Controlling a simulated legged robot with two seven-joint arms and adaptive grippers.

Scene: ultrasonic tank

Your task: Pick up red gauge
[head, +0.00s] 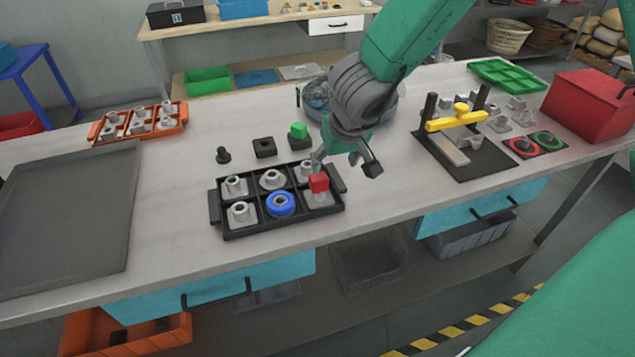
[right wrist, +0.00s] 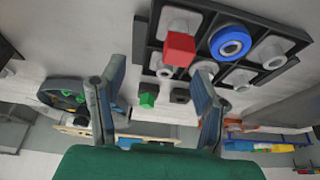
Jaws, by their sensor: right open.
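The red gauge (head: 318,184) is a small red block on a grey part in the front right compartment of the black tray (head: 262,229). In the right wrist view the red gauge (right wrist: 180,48) is beyond the fingers, between their lines and apart from both. My right gripper (head: 345,168) is open and empty, just behind and to the right of the red gauge. Its two fingers show apart in the right wrist view (right wrist: 152,100). My left gripper is not in view.
The tray also holds several grey parts and a blue ring (head: 280,204). A green block (head: 298,130) and black pieces stand behind it. A black fixture with a yellow bar (head: 456,119) is on the right.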

